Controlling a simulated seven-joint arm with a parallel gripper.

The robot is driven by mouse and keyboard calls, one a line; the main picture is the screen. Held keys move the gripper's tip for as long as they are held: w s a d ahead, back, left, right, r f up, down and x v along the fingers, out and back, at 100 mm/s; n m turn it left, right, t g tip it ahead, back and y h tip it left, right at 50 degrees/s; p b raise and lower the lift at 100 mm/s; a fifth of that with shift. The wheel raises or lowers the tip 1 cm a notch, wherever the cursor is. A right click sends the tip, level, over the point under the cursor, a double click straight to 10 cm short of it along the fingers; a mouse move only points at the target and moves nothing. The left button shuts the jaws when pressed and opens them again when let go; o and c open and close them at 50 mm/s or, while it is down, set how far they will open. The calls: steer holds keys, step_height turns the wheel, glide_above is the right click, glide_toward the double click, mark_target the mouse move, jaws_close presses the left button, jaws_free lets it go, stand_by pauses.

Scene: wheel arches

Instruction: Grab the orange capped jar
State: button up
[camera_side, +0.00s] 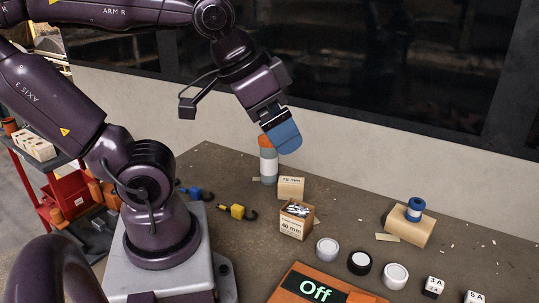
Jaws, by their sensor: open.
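The orange capped jar (268,166) stands upright on the table near its back edge, with a white band around its grey body. Its orange cap is partly hidden behind my gripper. My gripper (284,140) has blue fingers and is open. It is tilted downward just above and to the right of the jar's cap in the picture. Whether the fingers touch the cap cannot be told from this view.
A small cardboard box (296,220) marked 40 mm and a wooden block (291,187) stand just right of the jar. A wooden block with a blue spool (415,208) lies right.

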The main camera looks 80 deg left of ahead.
steer(key=shift+c, duration=1.4)
steer(key=shift+w+a, duration=0.1)
steer(key=m+g+y, duration=1)
steer(key=m+y, duration=0.5)
steer(key=y, duration=0.2)
glide_toward(273, 152)
steer(key=x, duration=1.2)
steer(key=shift+a+f, duration=0.1)
steer(key=shift+a, duration=0.25)
steer(key=c, duration=1.3)
